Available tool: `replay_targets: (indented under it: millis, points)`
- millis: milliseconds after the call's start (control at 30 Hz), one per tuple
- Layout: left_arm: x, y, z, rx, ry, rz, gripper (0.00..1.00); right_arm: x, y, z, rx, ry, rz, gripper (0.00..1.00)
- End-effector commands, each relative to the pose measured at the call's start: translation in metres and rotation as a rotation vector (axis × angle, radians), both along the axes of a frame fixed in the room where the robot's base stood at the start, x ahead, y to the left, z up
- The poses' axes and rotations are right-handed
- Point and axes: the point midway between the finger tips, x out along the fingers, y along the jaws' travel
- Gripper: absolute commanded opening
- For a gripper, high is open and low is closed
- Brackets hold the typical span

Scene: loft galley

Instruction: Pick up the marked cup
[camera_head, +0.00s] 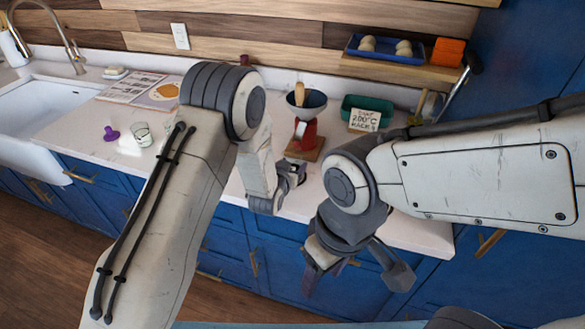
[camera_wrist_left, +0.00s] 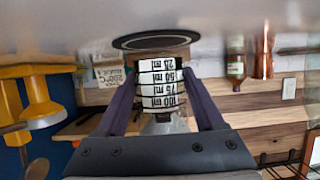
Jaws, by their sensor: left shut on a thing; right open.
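The marked cup (camera_wrist_left: 162,88) is a white cylinder with black lines and ml figures, seen in the left wrist view, where the scene looks upside down. My left gripper (camera_wrist_left: 160,78) is shut on it, one dark finger on each side. A dark round disc (camera_wrist_left: 155,40) lies beyond the cup on the counter side; I cannot tell if they touch. In the head view my left gripper (camera_head: 280,186) is at the counter's front edge, and my own arm hides the cup. My right gripper (camera_head: 355,275) is open and empty, in front of the counter.
A red device with a dark bowl (camera_head: 306,105) stands on the counter behind my left gripper. A green tray (camera_head: 368,104) and a handwritten card (camera_head: 364,120) are to its right.

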Motion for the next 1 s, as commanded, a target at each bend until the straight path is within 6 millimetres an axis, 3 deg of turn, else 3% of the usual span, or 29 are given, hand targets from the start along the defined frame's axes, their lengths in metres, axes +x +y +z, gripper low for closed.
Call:
replay_targets:
  millis: [200,600,800,1000]
  points:
    - [0.0,0.0,0.032,-0.003,-0.005,0.0,0.14,0.0,0.0,-0.012,0.0,0.0,0.0,0.59]
    - [-0.068,-0.061,0.083,-0.003,-0.002,-0.005,0.14,0.0,0.0,-0.03,0.0,0.0,0.0,0.59]
    - [-0.084,-0.074,0.096,-0.001,0.0,-0.003,0.14,0.0,0.0,-0.031,0.0,0.0,0.0,0.59]
    - [-0.088,-0.077,0.1,0.0,0.001,-0.001,0.14,0.0,0.0,-0.031,0.0,0.0,0.0,0.59]
